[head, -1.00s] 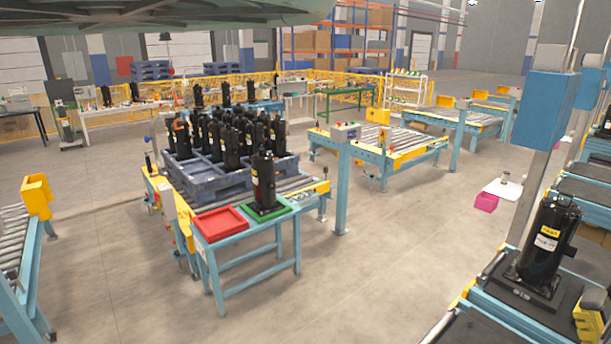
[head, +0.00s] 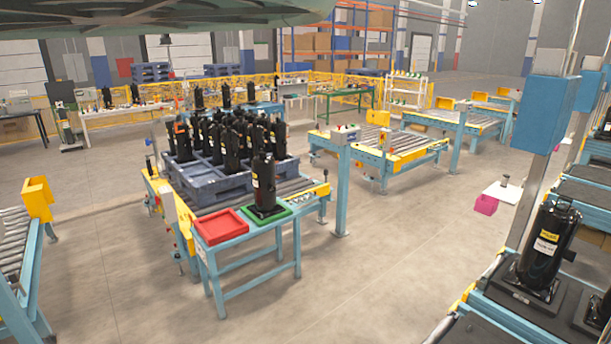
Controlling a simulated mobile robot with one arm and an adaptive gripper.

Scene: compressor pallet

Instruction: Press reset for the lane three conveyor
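A small grey control box (head: 345,134) with tiny coloured buttons stands on a blue post at the right of the pallet conveyor (head: 318,192). A similar box (head: 462,104) stands farther back beside another roller conveyor (head: 478,124). The button labels are too small to read, and I cannot tell which lane is three or which button is reset. A blue-grey pallet (head: 205,190) full of black compressors sits on the nearer conveyor. My gripper is not in view.
A blue stand holds a red tray (head: 221,226) and a green tray (head: 283,213) with one compressor (head: 264,184). Another compressor (head: 547,245) stands on the right-hand line by a blue cabinet (head: 545,110). Rollers (head: 15,240) are at the left edge. Open floor (head: 400,270) lies between.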

